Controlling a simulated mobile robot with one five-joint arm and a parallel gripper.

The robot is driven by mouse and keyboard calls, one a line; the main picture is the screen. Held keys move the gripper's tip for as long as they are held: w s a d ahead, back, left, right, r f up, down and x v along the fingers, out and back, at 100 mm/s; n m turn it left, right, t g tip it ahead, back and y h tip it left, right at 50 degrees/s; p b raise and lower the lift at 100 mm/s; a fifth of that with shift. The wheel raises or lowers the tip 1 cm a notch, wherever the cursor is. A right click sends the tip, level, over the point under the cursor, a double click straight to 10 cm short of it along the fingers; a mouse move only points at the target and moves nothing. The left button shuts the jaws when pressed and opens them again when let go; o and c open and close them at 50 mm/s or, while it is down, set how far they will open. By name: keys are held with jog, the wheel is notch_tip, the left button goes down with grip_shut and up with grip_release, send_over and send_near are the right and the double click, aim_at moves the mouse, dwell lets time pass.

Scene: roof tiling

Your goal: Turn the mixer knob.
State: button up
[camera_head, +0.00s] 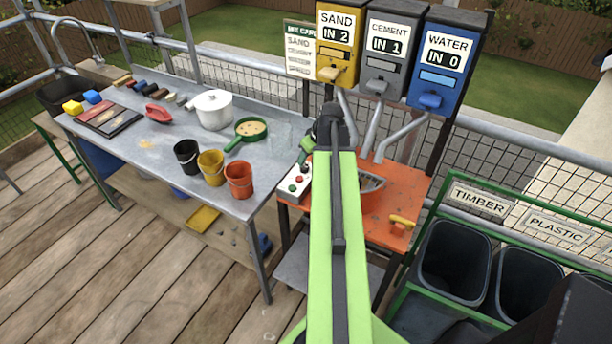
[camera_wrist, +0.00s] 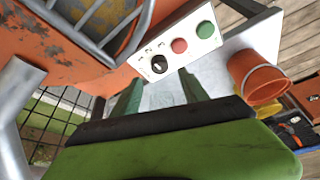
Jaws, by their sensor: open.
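The mixer's white control box (camera_wrist: 150,47) is in the wrist view, with a black knob (camera_wrist: 159,64), a red button (camera_wrist: 179,46) and a green button (camera_wrist: 205,30). The control box also shows in the head view (camera_head: 295,184), just left of my arm; I cannot make out the knob clearly there. My gripper (camera_wrist: 158,88) is open and empty, its two green fingers pointing towards the box, with the knob lying between their directions in the picture. Contact with the knob is not seen. The orange mixer (camera_head: 371,195) is partly hidden behind my arm.
Black, yellow and orange buckets (camera_head: 239,179), a white pot (camera_head: 214,110) and a green pan (camera_head: 250,129) stand on the grey table (camera_head: 140,160). Sand, cement and water dispensers (camera_head: 440,65) with metal chutes rise behind the mixer. Dark bins (camera_head: 452,265) stand at the right.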

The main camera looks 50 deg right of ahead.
aim_at(305, 167)
jog(key=b+x, duration=0.4)
jog(key=x, duration=0.2)
jog(key=shift+w+f, duration=0.1)
jog(key=shift+f, duration=0.05)
grip_shut()
